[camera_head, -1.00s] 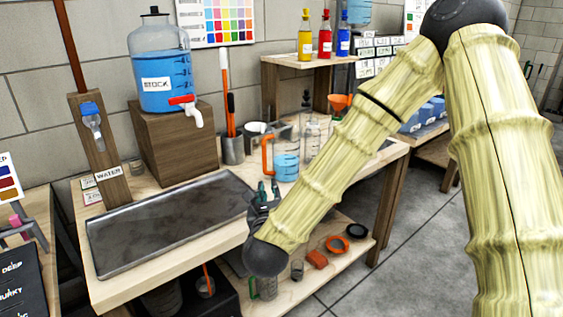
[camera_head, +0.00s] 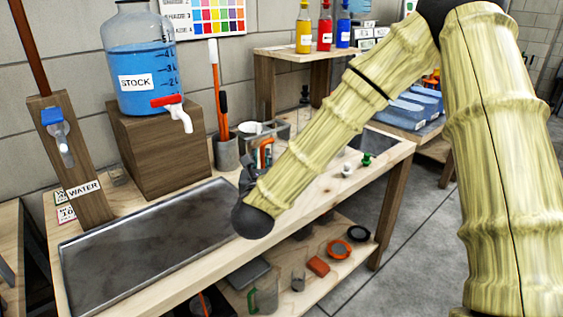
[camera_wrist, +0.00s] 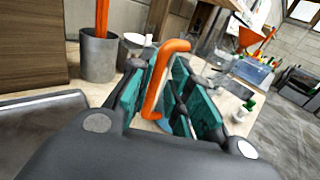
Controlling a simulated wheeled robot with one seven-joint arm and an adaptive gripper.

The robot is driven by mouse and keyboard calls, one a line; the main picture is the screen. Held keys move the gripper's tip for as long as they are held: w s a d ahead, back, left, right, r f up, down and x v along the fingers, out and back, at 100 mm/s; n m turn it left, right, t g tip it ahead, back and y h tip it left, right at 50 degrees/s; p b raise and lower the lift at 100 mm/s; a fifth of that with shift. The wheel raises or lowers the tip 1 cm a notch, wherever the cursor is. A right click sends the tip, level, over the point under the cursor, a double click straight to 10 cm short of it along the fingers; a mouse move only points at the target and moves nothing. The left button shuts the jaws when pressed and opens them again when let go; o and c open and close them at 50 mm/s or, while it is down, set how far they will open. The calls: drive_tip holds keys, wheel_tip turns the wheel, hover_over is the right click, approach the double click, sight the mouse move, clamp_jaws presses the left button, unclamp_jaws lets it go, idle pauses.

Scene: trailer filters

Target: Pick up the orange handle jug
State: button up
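The orange handle jug shows in the wrist view mainly as its orange handle (camera_wrist: 155,80), with a bit of blue liquid low behind it. My gripper (camera_wrist: 165,95) is open, with its teal-padded fingers on either side of the handle. I cannot see clear contact. In the head view my gripper (camera_head: 258,160) is over the bench, in front of the jug. Only a little orange of the handle (camera_head: 266,146) shows there. My arm and gripper hide most of the jug's body.
A metal tray (camera_head: 150,250) lies on the bench at left. A stock tank (camera_head: 140,65) with a red tap stands on a wooden block (camera_head: 160,150). A grey cup (camera_head: 226,153) holding orange-handled tools stands close behind the gripper. Small green (camera_head: 367,158) and white items sit at right.

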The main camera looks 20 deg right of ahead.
sight(262, 155)
drive_tip(key=shift+f+x, duration=0.2)
drive_tip(key=shift+x, duration=1.15)
drive_tip(key=shift+f+x, duration=0.25)
drive_tip(key=shift+x, duration=1.1)
drive_tip(key=shift+r+p, duration=0.1)
drive_tip(key=shift+p, duration=0.2)
clamp_jaws()
